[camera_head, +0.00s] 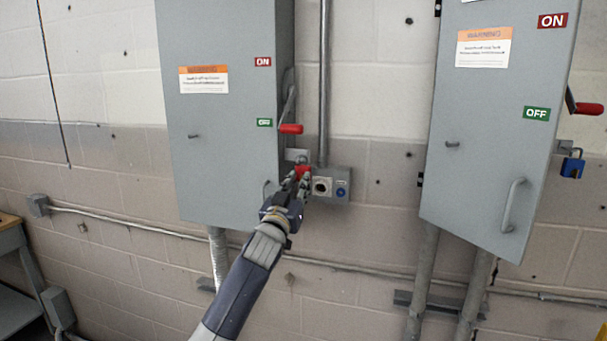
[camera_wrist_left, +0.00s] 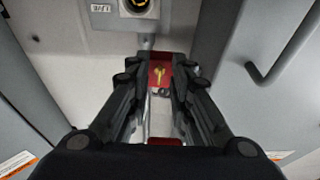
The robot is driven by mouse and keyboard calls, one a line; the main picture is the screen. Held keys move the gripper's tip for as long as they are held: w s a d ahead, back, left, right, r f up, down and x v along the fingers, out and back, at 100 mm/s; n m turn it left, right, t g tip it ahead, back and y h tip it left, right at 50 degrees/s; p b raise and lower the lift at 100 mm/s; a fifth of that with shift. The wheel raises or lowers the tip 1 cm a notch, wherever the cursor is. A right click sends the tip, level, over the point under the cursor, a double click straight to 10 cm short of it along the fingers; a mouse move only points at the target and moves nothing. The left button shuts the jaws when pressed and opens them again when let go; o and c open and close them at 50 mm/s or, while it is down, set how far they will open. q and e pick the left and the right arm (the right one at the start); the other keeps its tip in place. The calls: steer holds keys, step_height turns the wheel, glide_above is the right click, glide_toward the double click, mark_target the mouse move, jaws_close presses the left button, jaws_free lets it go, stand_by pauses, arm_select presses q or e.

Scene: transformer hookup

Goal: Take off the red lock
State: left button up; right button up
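The red lock (camera_head: 303,171) hangs on the side of the left grey cabinet, below its red-tipped switch lever. In the left wrist view the fingertips (camera_wrist_left: 160,80) are closed in against the lock's sides. The lock's shackle is mostly hidden. My right gripper is not in view.
The left cabinet (camera_head: 222,150) has a red-handled lever (camera_head: 290,129) near its OFF label. A small socket box (camera_head: 331,185) sits just right of the lock. The right cabinet (camera_head: 490,150) has a blue lock (camera_head: 572,167). Conduits run along the wall.

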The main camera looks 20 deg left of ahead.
arm_select(q)
steer(key=shift+c, duration=0.6)
jaws_close()
steer(key=m+h+p, duration=0.1)
steer(key=m+p, duration=0.1)
steer(key=m, duration=0.1)
steer(key=m+h+p, duration=0.1)
steer(key=m+p, duration=0.2)
steer(key=shift+a+r+m, duration=0.2)
steer(key=shift+m, duration=0.2)
steer(key=shift+f+m, duration=0.1)
steer(key=shift+m, duration=0.2)
steer(key=shift+g, duration=0.3)
